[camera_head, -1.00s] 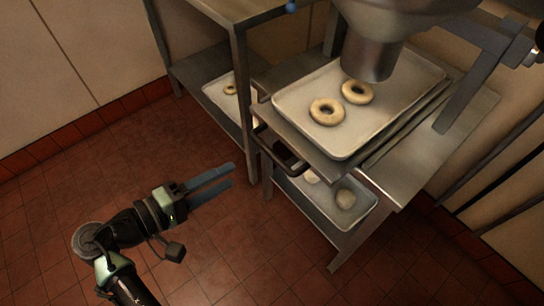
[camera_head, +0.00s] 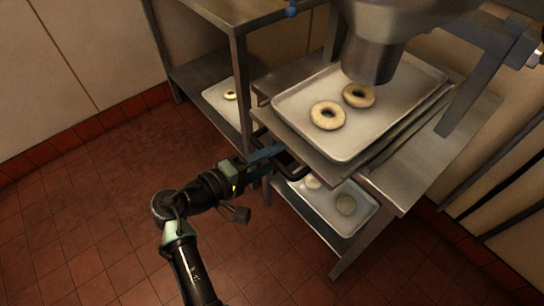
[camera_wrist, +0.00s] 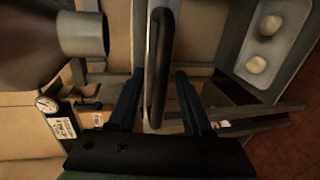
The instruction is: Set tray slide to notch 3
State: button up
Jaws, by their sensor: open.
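The tray slide (camera_head: 328,168) is a flat metal carriage under a nozzle, bearing a pale tray (camera_head: 308,106) with two doughnuts (camera_head: 327,116). Its dark handle (camera_head: 291,172) is at the front left edge, partly hidden by my gripper. My gripper (camera_head: 279,154) is open at the handle. In the wrist view, the dark handle bar (camera_wrist: 159,50) runs between the two spread fingers of my gripper (camera_wrist: 158,77), with gaps visible on both sides. I cannot make out any notch marks or which notch the slide is at.
A steel nozzle (camera_head: 371,60) hangs above the tray. A lower tray (camera_head: 333,214) with pale dough pieces sits on the shelf below. A metal rack (camera_head: 240,78) stands at the left. The wrist view shows a gauge (camera_wrist: 46,103). The tiled floor (camera_head: 80,215) at left is clear.

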grip_shut()
dwell(1.4)
